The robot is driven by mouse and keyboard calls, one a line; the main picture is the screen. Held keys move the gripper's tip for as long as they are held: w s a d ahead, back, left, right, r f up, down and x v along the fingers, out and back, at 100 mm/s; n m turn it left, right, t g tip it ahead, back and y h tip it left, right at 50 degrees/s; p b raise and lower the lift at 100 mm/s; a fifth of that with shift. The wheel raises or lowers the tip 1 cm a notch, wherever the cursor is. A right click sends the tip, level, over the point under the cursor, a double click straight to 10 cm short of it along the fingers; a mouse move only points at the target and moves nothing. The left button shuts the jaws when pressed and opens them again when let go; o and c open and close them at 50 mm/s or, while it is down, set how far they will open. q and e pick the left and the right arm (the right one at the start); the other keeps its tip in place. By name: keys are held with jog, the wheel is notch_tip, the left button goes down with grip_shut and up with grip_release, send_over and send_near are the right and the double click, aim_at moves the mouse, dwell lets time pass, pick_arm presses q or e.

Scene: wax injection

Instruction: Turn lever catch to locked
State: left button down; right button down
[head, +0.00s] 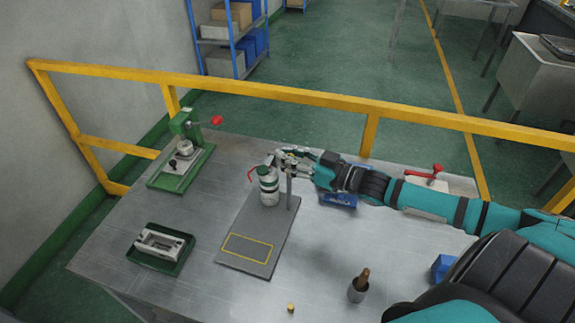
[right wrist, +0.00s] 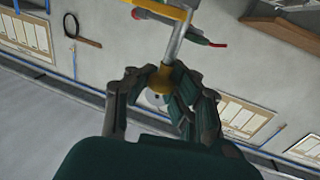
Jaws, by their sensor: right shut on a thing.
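The wax injection station has a grey base plate (head: 232,262) with a yellow outlined rectangle, a green and white canister (head: 268,187) and an upright metal post (head: 289,190). My right gripper (head: 287,158) reaches in from the right, at the top of the post beside the canister. In the right wrist view its fingers (right wrist: 164,90) are shut around a brass-coloured knob (right wrist: 157,97) on a metal rod (right wrist: 178,42), which I take for the lever catch. The fingers partly hide the knob, and I cannot tell the catch's position. My left gripper is not in view.
A green press (head: 182,165) with a red knob stands at the table's back left. A dark green tray (head: 145,260) with a metal frame is at front left. A cup (head: 357,292) with a brown-handled tool is at front right. A yellow rail (head: 290,97) runs behind the table.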

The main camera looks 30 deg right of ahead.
jog(key=n+g+y+b, duration=0.1)
jog(key=b, duration=0.1)
jog(key=n+g+y+b, duration=0.1)
jog(key=y+b, duration=0.1)
jog(key=n+g+y+b, duration=0.1)
jog(key=b, duration=0.1)
jog(key=shift+w+d+f+n+y, duration=0.1)
jog(key=shift+w+f+n+y, duration=0.05)
jog(key=shift+f+n+y, duration=0.2)
jog(key=shift+r+n+g+y+b, duration=0.15)
jog(key=shift+n+g+y+b, duration=0.25)
jog(key=shift+g, duration=0.2)
jog(key=shift+r+n+g+y+b, duration=0.2)
jog(key=shift+n+g+y+b, duration=0.1)
jog(key=shift+n+g+y, duration=0.65)
jog(key=n+g+y, duration=0.1)
jog(key=n+g, duration=0.1)
jog(key=g, duration=0.2)
jog(key=shift+b, duration=0.3)
jog(key=shift+n+g+y, duration=0.3)
jog(key=shift+n+g, duration=0.3)
jog(key=shift+g, duration=0.05)
jog(key=shift+r+n+g+b, duration=0.15)
jog(key=shift+n+g+b, duration=0.2)
jog(key=shift+g, duration=0.25)
jog(key=c, duration=1.1)
grip_release()
jog(key=shift+s, duration=0.2)
jog(key=shift+c, duration=0.2)
